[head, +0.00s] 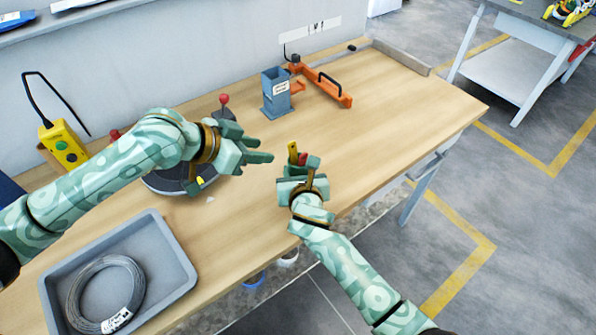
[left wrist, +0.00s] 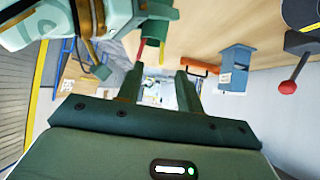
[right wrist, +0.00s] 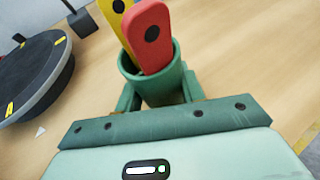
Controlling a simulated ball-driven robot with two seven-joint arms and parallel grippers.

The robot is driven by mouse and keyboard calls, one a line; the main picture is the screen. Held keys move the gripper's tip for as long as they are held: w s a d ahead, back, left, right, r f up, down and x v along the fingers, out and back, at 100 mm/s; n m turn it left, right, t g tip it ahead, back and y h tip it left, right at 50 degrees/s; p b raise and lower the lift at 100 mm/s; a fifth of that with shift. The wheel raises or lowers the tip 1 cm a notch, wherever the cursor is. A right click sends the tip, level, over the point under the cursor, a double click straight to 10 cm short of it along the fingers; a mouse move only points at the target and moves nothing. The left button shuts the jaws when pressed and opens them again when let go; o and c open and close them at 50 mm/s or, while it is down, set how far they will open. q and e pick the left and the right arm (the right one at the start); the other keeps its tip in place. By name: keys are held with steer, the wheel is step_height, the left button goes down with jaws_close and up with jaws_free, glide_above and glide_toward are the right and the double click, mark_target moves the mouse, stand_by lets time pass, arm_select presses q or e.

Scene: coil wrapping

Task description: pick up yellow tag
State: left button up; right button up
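The yellow tag (right wrist: 118,8) stands in a green cup (right wrist: 158,90) beside a red tag (right wrist: 152,38) in the right wrist view. In the head view the yellow tag (head: 292,149) sticks up above my right gripper (head: 301,172). My right gripper's fingers are on either side of the cup and appear closed on it; the cup's base is hidden. My left gripper (head: 263,156) is open and empty, to the left of the cup and pointing toward it. In the left wrist view, the red tag (left wrist: 140,48) and cup show beyond the left fingers.
A grey tray (head: 178,262) with a wire coil (head: 104,290) lies at the front left. A dark round turntable (head: 165,183) is partly behind my left arm. A blue-grey holder (head: 276,95) and an orange frame (head: 325,88) stand at the back. The right tabletop is clear.

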mark_target(289, 149)
arm_select(q)
steer(key=c, duration=0.4)
steer(key=shift+o, duration=0.2)
steer(key=d+f+t, duration=0.1)
steer(key=w+d+f+n+t, duration=0.1)
steer(key=f, duration=0.1)
steer(key=d+f+n+t+h, duration=0.1)
steer(key=t, duration=0.1)
steer(key=shift+w+d+f, duration=0.2)
steer(key=shift+w+d, duration=0.05)
steer(key=shift+w, duration=0.1)
steer(key=shift+w+r+x, duration=0.1)
steer(key=shift+r+x, duration=0.05)
steer(key=shift+x, duration=0.8)
steer(key=shift+w+r+x, duration=0.1)
steer(key=shift+r+x, duration=0.05)
steer(key=shift+x, duration=0.8)
steer(key=shift+r+x, duration=0.15)
steer(key=shift+x, duration=0.75)
